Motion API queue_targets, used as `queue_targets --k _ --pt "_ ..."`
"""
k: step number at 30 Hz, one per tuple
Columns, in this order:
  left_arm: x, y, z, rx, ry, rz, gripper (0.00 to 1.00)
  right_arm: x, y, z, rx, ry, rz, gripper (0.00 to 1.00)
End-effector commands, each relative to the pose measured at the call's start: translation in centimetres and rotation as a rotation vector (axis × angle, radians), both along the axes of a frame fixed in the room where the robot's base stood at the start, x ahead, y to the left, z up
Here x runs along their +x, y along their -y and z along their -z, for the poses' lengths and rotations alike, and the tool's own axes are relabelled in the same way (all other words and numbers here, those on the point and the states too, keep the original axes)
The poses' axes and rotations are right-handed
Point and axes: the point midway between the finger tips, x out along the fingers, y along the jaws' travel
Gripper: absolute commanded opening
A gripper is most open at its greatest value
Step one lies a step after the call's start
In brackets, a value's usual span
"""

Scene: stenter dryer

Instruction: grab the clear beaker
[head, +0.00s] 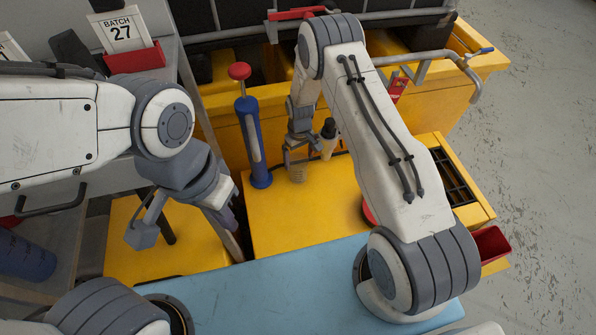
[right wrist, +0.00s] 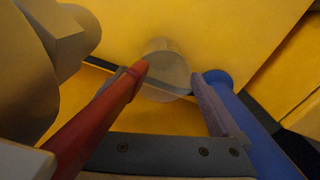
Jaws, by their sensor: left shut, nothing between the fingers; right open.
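The clear beaker (head: 297,168) stands on the yellow deck, partly hidden in the head view by my right gripper (head: 300,145). In the right wrist view the beaker (right wrist: 166,70) is a round, see-through shape ahead of and between the open fingertips of my right gripper (right wrist: 172,78). The fingers point down at it, and I cannot tell whether they touch it. My left gripper (head: 228,215) is shut and empty, low at the left, well away from the beaker.
A blue pump (head: 251,140) with a red knob stands left of the beaker. A tan bottle (head: 329,140) with a dark top stands close on its right. A yellow machine wall (head: 425,110) rises behind. The deck (head: 300,215) in front is bare.

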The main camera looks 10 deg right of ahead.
Motion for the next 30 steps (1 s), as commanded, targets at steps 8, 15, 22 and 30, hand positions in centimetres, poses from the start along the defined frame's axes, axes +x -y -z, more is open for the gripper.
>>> queue_targets --k 8,15,22,30 --pt "0.0 0.0 0.7 0.0 0.0 0.0 0.0 -0.1 -0.4 3.7 0.0 -0.003 0.0 1.0" --pt "0.0 0.0 0.9 0.0 0.0 0.0 0.0 0.0 -0.4 5.4 0.0 0.001 0.001 1.0" --pt "0.0 0.0 0.9 0.0 0.0 0.0 0.0 0.0 -0.4 5.4 0.0 0.0 0.001 0.85" --pt "0.0 0.0 0.9 0.0 0.0 0.0 0.0 0.0 -0.4 5.3 0.0 0.0 0.001 0.28"
